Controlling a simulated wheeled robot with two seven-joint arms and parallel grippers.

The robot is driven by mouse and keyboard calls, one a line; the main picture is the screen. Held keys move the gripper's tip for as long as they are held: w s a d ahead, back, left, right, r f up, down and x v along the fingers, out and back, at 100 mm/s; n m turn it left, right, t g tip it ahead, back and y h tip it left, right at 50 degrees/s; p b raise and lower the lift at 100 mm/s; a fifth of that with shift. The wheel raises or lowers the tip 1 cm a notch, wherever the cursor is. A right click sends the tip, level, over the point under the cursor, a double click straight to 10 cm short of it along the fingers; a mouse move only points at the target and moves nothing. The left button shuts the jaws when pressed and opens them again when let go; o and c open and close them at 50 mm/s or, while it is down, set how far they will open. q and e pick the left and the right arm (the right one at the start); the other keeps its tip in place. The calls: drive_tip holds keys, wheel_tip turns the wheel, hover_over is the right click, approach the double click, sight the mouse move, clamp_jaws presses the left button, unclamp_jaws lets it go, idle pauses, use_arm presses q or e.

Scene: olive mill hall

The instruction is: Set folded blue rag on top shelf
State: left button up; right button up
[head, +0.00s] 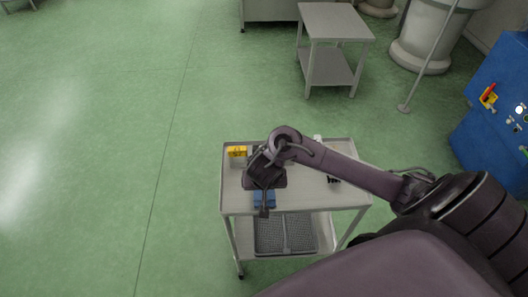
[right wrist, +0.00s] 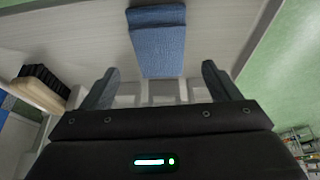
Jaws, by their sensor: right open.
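The folded blue rag (head: 264,199) lies on the top shelf (head: 302,197) of a grey cart, near its front edge. In the right wrist view the rag (right wrist: 157,48) shows as a textured blue bundle with a fold across it. My right gripper (head: 264,208) is over the rag and partly hides it in the head view. In the right wrist view my right gripper (right wrist: 160,70) is open, with one finger on each side of the rag's near end and gaps between. My left gripper is in neither view.
A yellow-topped item (head: 237,151) stands at the cart's back left. A dark-bristled brush (right wrist: 45,82) lies on the shelf to one side. A grey perforated tray (head: 285,235) is on the lower shelf. A side table (head: 336,20) and blue cabinet (head: 497,110) stand beyond.

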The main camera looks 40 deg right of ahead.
drive_tip(key=p+v, duration=0.4)
drive_tip(key=v, duration=0.2)
drive_tip(key=shift+r, duration=0.15)
